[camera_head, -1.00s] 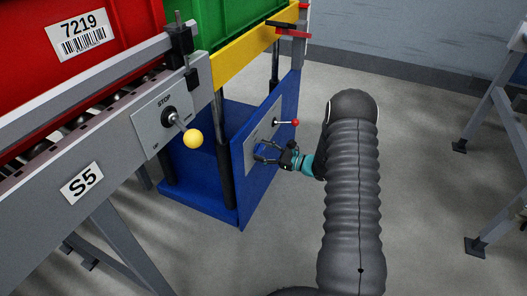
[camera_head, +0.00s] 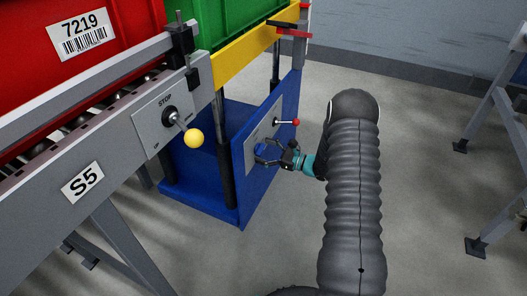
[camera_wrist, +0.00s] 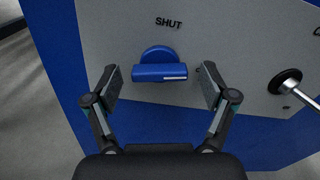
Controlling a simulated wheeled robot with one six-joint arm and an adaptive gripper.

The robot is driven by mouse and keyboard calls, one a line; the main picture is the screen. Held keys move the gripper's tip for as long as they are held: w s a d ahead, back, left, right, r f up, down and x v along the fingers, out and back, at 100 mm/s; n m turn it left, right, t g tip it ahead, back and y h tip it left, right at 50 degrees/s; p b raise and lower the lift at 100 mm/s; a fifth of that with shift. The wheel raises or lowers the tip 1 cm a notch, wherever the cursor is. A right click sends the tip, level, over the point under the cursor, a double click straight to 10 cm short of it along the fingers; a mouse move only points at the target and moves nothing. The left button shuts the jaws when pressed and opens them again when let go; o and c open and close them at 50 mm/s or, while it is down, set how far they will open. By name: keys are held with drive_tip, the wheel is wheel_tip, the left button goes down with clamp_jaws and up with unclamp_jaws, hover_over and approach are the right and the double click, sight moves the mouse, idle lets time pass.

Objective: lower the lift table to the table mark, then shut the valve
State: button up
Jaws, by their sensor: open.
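The lift table has a yellow top edge (camera_head: 243,64) on dark posts above a blue base (camera_head: 200,183). A red marker (camera_head: 294,33) is beside the far end of the yellow edge, with a dark bar close above it; their exact alignment is unclear. The blue valve handle (camera_wrist: 160,72) is on a grey plate below the word SHUT. Its bar lies crosswise, with a white stripe at its right end. My gripper (camera_wrist: 160,85) is open, with one finger near each end of the bar; contact is unclear. In the head view, my gripper (camera_head: 268,152) is at the plate.
A red-knobbed lever (camera_head: 294,122) sticks out above the valve on the same plate; its shaft shows in the wrist view. A yellow-knobbed STOP lever (camera_head: 193,138) is on the conveyor rail. A green crate (camera_head: 225,22) is over the lift table.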

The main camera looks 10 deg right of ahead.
drive_tip(key=v, duration=1.1)
drive_tip(key=shift+s+d, duration=0.2)
drive_tip(key=shift+d, duration=0.1)
drive_tip(key=s+a+f+n+g, duration=0.3)
drive_tip(key=s+f+g, duration=0.2)
drive_tip(key=s, duration=0.2)
drive_tip(key=s+a+r+n+g+h, duration=0.35)
drive_tip(key=s+r+n+g, duration=0.2)
drive_tip(key=s, duration=0.35)
drive_tip(key=s+a+r+n+t+h+p, duration=0.1)
drive_tip(key=s+r+n+h, duration=0.2)
drive_tip(key=s+r, duration=0.3)
drive_tip(key=s+a+r+n+t+h+p, duration=0.1)
drive_tip(key=s+r+n+h, duration=0.3)
drive_tip(key=r, duration=0.9)
drive_tip(key=s+a+r+n+t+h+p, duration=0.1)
drive_tip(key=s+r+n+t+h, duration=0.2)
drive_tip(key=s+r+n, duration=0.4)
wheel_tip(320, 180, up, 4)
drive_tip(key=shift+s+a+f+h+p, duration=0.2)
drive_tip(key=shift+s+h+p, duration=0.15)
drive_tip(key=shift+h, duration=0.2)
